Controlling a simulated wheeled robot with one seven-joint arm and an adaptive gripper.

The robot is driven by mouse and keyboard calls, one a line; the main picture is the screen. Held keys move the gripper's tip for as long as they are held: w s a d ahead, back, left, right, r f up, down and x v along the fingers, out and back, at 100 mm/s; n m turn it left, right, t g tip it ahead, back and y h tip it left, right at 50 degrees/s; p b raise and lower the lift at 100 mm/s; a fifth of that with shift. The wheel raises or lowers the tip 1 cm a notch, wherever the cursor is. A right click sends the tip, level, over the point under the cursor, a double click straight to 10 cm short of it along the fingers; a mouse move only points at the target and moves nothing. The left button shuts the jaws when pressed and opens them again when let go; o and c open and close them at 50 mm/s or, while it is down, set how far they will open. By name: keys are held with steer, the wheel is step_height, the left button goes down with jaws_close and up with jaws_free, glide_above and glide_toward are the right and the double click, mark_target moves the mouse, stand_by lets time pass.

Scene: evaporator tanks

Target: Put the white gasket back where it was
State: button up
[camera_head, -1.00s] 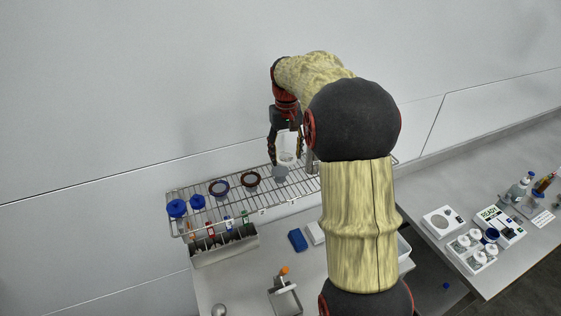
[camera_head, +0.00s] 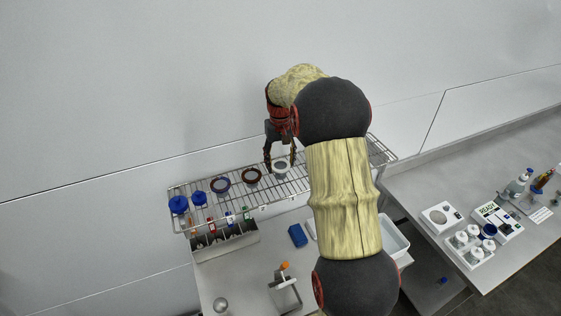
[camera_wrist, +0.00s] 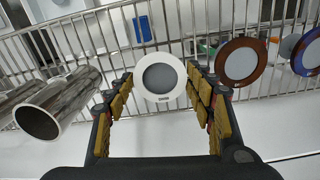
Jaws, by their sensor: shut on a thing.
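The white gasket (camera_head: 288,169) is a ring low over the wire rack, right of two similar dark rings. In the wrist view the white gasket (camera_wrist: 160,97) is between my fingertips, framing a grey disc (camera_wrist: 159,77). Whether it touches the disc or the rack is unclear. My gripper (camera_head: 280,161) points down at the rack and is shut on the gasket. It also shows in the wrist view (camera_wrist: 160,84), one finger at each side of the ring.
The rack (camera_head: 240,203) also holds a brown ring (camera_wrist: 241,42), a blue-rimmed ring (camera_head: 221,177) and blue caps (camera_head: 178,204). Metal tubes (camera_wrist: 62,103) stand close to my gripper. A blue block (camera_head: 298,236) lies on the bench in front.

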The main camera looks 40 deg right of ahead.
steer(key=shift+f, duration=0.35)
steer(key=o, duration=0.7)
steer(key=shift+o, duration=0.2)
